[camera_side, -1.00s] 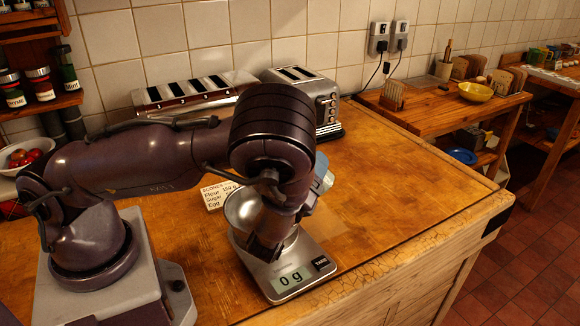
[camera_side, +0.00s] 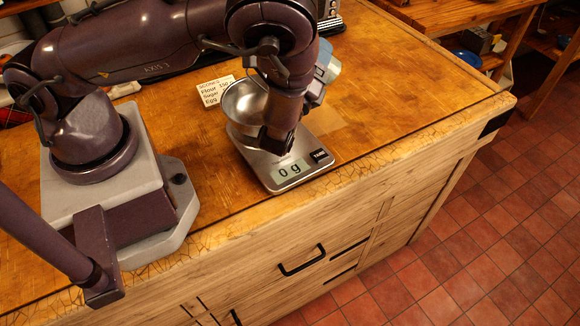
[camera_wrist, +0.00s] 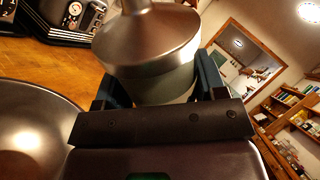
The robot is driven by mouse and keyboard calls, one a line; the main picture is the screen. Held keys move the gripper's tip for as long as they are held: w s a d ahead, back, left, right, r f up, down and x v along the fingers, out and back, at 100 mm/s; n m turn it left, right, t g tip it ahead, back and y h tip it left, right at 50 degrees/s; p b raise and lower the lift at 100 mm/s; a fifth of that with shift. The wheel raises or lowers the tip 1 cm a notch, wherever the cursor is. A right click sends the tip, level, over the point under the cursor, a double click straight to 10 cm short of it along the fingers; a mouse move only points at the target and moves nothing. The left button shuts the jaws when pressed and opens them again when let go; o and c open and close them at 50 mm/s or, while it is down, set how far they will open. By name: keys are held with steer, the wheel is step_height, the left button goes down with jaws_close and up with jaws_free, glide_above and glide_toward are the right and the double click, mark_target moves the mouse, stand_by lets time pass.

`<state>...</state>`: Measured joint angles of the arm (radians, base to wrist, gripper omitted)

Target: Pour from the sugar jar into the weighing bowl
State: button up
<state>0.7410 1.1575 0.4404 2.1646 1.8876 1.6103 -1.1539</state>
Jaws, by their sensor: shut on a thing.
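My gripper (camera_wrist: 153,88) is shut on the sugar jar (camera_wrist: 150,45), which has a metal cone-shaped top and a pale body. In the side view the jar (camera_side: 328,68) shows only partly behind my wrist, to the right of the weighing bowl. Its exact tilt is hard to tell. The shiny metal weighing bowl (camera_side: 240,108) sits on the scale (camera_side: 272,178), partly hidden by my arm. The scale's display reads 0 g. In the wrist view the bowl (camera_wrist: 30,135) is at the lower left, beside the jar, and the part that shows looks empty.
A recipe card (camera_side: 214,91) lies behind the bowl. A toaster (camera_side: 328,15) stands at the back of the counter. The counter (camera_side: 420,95) is clear to the right, and its front edge runs close to the scale.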

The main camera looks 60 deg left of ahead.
steer(key=shift+w+d+r+n+g+y, duration=0.15)
steer(key=shift+r+n+y, duration=0.25)
steer(key=shift+n, duration=0.45)
steer(key=shift+w+d+r+n+g+y, duration=0.1)
steer(key=shift+r+n+g+y, duration=0.25)
steer(key=shift+n, duration=0.55)
steer(key=shift+w+d+r+n+y, duration=0.15)
steer(key=shift+r+n+y, duration=0.1)
steer(key=shift+n+y, duration=0.45)
stand_by(1.0)
steer(key=shift+w+r+n+g+y, duration=0.1)
steer(key=shift+r+n+g+y, duration=0.3)
steer(key=shift+n, duration=0.55)
steer(key=shift+r+n+g+y, duration=0.3)
steer(key=shift+n+g, duration=0.1)
steer(key=shift+n, duration=0.55)
steer(key=shift+w+r+n+g+y, duration=0.1)
steer(key=shift+r+n+g+y, duration=0.3)
steer(key=shift+n, duration=0.55)
stand_by(1.7)
